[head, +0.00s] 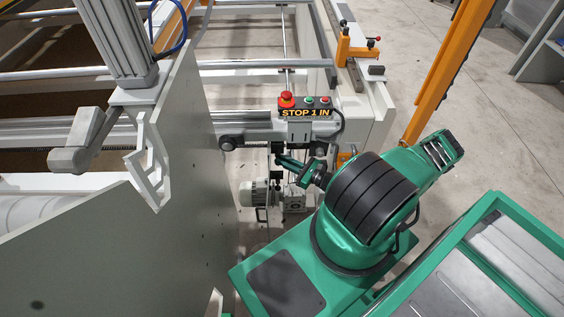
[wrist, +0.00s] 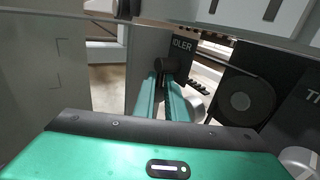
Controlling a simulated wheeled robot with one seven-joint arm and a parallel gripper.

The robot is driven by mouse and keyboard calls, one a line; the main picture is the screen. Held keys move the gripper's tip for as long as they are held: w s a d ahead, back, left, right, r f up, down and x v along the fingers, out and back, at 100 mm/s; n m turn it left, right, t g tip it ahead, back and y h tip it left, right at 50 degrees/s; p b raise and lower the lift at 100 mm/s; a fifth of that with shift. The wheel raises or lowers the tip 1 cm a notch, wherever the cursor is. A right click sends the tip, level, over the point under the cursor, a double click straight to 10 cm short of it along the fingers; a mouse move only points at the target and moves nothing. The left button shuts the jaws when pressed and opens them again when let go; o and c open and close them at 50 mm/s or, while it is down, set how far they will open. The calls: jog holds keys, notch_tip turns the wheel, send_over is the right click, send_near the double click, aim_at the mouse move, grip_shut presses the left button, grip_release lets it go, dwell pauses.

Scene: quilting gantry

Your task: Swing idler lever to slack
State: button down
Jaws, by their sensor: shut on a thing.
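The idler lever shows in the wrist view as a dark round knob (wrist: 166,66) in front of a black plate (wrist: 190,60) lettered "DLER", its first letter hidden. My gripper (wrist: 164,84) has its two green fingers on either side of the knob, shut on it. In the head view my gripper (head: 282,158) reaches left to the machine end, below the "STOP 1 IN" sign (head: 305,113). The lever's shaft and pivot are mostly hidden, and its angle is hard to tell.
A large grey side panel (head: 150,230) stands close on the left. A red stop button (head: 287,99) sits above my gripper. A motor (head: 257,193) is below it. A dark pulley or roller (wrist: 240,100) is right of the fingers. Open floor (head: 440,90) lies right.

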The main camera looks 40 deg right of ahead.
jog(key=shift+s+d+r+n+g+h, duration=0.1)
jog(key=shift+d+r+n+g+h, duration=0.1)
jog(key=shift+r+n+g+h, duration=0.7)
jog(key=shift+w+d+r+n+g+h, duration=0.15)
jog(key=shift+n+g+h, duration=0.5)
jog(key=shift+g+h, duration=0.7)
jog(key=shift+s+d+r+n+g+h, duration=0.2)
jog(key=shift+r+n+g+h, duration=0.45)
jog(key=shift+g, duration=0.8)
jog(key=shift+f, duration=0.1)
jog(key=shift+d+h, duration=0.1)
jog(key=shift+h, duration=0.2)
jog(key=c, duration=1.9)
grip_release()
jog(key=shift+o, duration=0.2)
